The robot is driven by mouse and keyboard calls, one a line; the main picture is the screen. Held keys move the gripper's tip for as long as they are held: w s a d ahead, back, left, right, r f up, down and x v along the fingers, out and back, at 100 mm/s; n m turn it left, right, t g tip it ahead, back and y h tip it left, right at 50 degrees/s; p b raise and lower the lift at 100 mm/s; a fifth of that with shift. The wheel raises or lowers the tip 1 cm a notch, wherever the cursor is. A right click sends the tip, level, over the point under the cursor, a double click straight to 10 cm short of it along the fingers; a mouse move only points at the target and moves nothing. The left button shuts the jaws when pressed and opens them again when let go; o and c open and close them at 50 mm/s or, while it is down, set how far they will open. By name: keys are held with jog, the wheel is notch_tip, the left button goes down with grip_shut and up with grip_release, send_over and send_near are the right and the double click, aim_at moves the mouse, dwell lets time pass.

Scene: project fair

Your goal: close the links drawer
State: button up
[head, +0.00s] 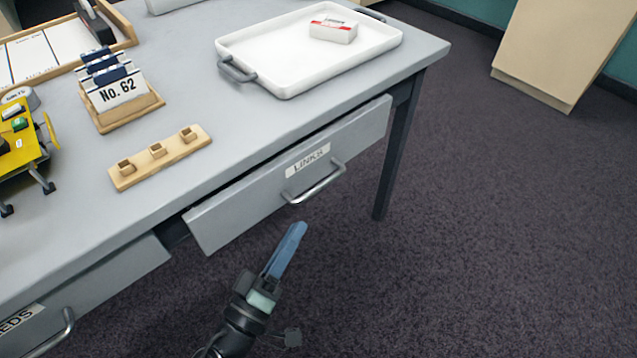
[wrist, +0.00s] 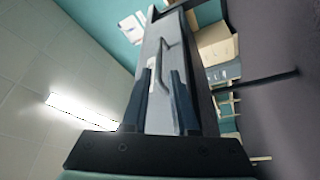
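The links drawer (head: 240,207) is the grey drawer marked LINKS under the desk's right part. It stands partly pulled out, with a dark gap between its front and the desktop edge. Its bar handle (head: 318,188) is on the front face. My gripper (head: 296,232) is in front of the drawer, just below and left of the handle in the head view. In the wrist view, my gripper's fingers (wrist: 160,82) are apart with nothing held. The drawer front (wrist: 155,118) and its handle (wrist: 165,62) show between and beyond them. Contact with the drawer cannot be told.
The grey desk (head: 185,105) carries a white tray (head: 285,75) with a small box (head: 333,29), a card holder (head: 118,100), a wooden peg strip (head: 160,157) and a yellow model (head: 20,143). Another drawer (head: 105,293) is at lower left. The carpet (head: 480,220) to the right is clear.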

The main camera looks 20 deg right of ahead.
aim_at(324, 181)
jog(key=b+x, duration=0.1)
jog(key=x, duration=1)
jog(key=shift+w+d, duration=0.2)
jog(key=shift+d, duration=0.1)
grip_shut()
jog(key=shift+b, duration=0.3)
dwell(0.6)
